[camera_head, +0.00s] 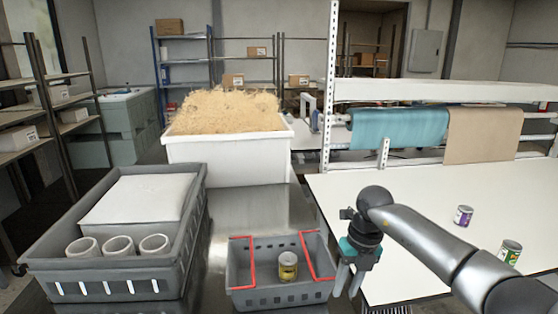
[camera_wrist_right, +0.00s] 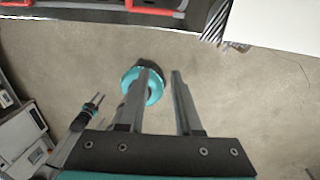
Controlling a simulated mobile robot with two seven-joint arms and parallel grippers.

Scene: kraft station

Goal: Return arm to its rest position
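My right arm comes in from the right in the head view. Its gripper (camera_head: 349,282) hangs fingers down, beside the right end of the small grey crate (camera_head: 238,270) and left of the white table's edge. In the right wrist view the two fingers of this gripper (camera_wrist_right: 160,80) stand apart with nothing between them, above bare floor. My left gripper is outside the head view. It shows small at the left of the right wrist view (camera_wrist_right: 98,101), with two thin fingers apart and nothing visible between them.
A can (camera_head: 288,266) stands in the small crate, which has red strips. A large grey crate (camera_head: 190,235) holds white cups and a white box. Two cans, purple (camera_head: 463,215) and green (camera_head: 509,251), stand on the white table (camera_head: 400,285). A white bin (camera_head: 225,148) stands behind.

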